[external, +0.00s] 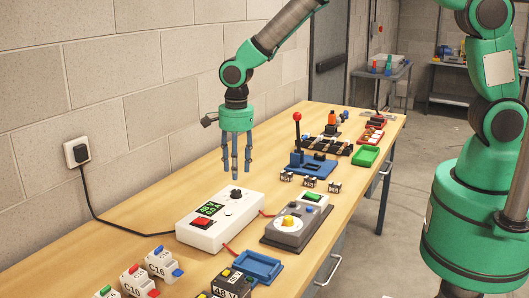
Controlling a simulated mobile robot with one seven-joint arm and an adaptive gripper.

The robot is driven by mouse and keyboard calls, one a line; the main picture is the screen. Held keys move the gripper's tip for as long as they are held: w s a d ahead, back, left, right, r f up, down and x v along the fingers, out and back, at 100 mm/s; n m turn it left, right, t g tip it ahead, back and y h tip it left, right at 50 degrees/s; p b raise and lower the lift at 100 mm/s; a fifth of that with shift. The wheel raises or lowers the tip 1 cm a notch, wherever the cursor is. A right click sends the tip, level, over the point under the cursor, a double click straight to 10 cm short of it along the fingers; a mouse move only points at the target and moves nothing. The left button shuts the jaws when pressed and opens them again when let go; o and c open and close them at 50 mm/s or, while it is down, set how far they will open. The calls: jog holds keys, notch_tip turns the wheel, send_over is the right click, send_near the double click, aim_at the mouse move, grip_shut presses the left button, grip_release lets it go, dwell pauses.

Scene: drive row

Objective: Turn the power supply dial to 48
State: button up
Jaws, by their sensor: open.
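The power supply (208,232) is a white box on the bench, with a green-digit display (211,208), a red switch (202,221) and a black dial (236,194) on top. The display digits are too small to read surely, and so is the dial's setting. My gripper (236,172) points straight down with its fingers apart and empty. In this view it hangs over the dial end of the power supply, apart from the dial.
A grey box with a yellow knob (289,222) stands right of the supply, joined by red wires. A black cable runs left to a wall socket (76,152). A blue tray (258,266) and labelled blocks lie in front. A red-knobbed lever (297,118) stands behind.

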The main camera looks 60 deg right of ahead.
jog(key=shift+s+r, duration=0.1)
jog(key=shift+r, duration=2.4)
jog(key=shift+r, duration=0.1)
jog(key=s+d+r+n+t+b, duration=0.1)
jog(key=s+d+r+n, duration=0.4)
jog(key=s+r, duration=0.4)
jog(key=s+d+r+n+t+b, duration=0.2)
jog(key=s+d+r+n, duration=0.35)
jog(key=r, duration=0.65)
jog(key=s+d+r+n+t+b, duration=0.1)
jog(key=s+d+n, duration=0.3)
jog(key=s, duration=0.8)
jog(key=s+d+r+n+t+b, duration=0.1)
jog(key=s+d+n, duration=0.3)
jog(key=s, duration=0.8)
jog(key=shift+s+d+r+b, duration=0.3)
jog(key=shift+s+d+b, duration=0.05)
jog(key=shift+d, duration=0.05)
